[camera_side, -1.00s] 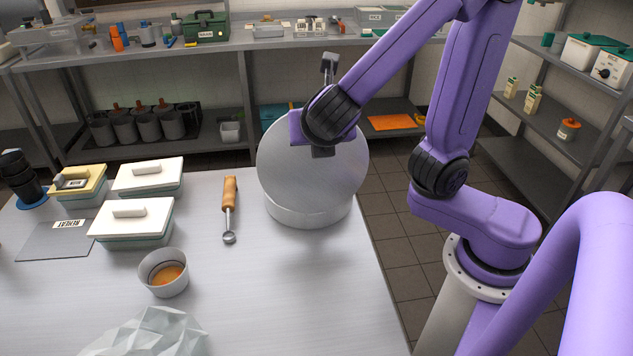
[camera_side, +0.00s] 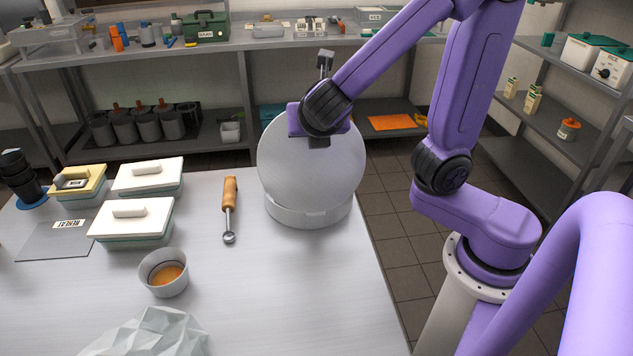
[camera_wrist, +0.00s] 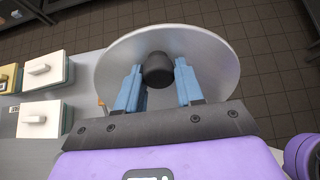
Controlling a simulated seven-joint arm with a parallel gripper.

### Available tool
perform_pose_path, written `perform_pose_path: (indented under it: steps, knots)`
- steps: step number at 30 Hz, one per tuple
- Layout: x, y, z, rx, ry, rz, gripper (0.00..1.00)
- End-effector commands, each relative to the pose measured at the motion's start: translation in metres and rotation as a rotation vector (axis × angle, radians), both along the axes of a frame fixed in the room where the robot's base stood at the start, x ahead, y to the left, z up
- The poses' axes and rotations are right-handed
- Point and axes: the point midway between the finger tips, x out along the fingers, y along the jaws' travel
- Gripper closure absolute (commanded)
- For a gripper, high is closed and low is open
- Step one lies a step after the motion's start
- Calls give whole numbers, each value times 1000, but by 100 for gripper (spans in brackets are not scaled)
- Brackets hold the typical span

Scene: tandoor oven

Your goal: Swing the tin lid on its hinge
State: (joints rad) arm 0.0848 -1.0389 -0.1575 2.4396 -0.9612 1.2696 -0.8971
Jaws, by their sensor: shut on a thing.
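The round silver tin lid (camera_side: 311,172) stands tilted steeply up on its hinge above the low round tin (camera_side: 308,215) near the table's right edge. My gripper (camera_side: 319,143) is at the upper part of the lid. In the wrist view the lid (camera_wrist: 215,62) fills the middle, with its dark knob (camera_wrist: 159,69) between the two blue fingers of my gripper (camera_wrist: 159,88). The gripper is shut on the knob. The side view hides the knob, and the inside of the tin is hidden behind the lid.
A wooden-handled scoop (camera_side: 229,205) lies left of the tin. A small bowl (camera_side: 163,273) with orange contents and several white-lidded boxes (camera_side: 148,178) stand farther left. The table (camera_side: 300,290) in front of the tin is clear. Shelves (camera_side: 280,42) stand behind.

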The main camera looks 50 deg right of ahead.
Motion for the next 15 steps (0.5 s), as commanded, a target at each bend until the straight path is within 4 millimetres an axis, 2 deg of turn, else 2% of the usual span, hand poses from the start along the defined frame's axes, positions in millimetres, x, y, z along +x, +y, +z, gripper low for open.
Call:
perform_pose_path:
  steps: [6,15]
  knots:
    - [12,-14,-7,-2,5,-4,80]
    - [15,-17,-9,0,5,-1,80]
